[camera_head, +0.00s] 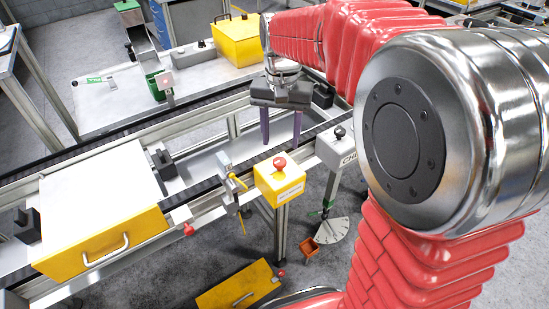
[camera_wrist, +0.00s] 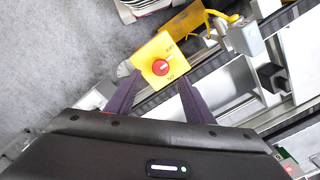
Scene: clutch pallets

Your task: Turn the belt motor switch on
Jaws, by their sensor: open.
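A yellow switch box (camera_head: 280,184) with a red knob (camera_head: 280,163) is mounted at the front edge of the conveyor. I take it for the belt motor switch; its front label is too small to read. In the wrist view the box (camera_wrist: 149,49) shows the red round knob (camera_wrist: 161,67) with a pale mark and small lettering around it. My gripper (camera_head: 281,138) is open and empty, its two purple fingers pointing down over the belt, behind the box. In the wrist view the fingertips (camera_wrist: 160,78) spread either side of the knob, apparently short of it.
A grey box with a black knob (camera_head: 339,132) stands right of the switch. A yellow lever (camera_head: 238,182) hangs on the rail to its left. A white-topped case (camera_head: 100,200) with a yellow front is on the belt. My red arm fills the right side.

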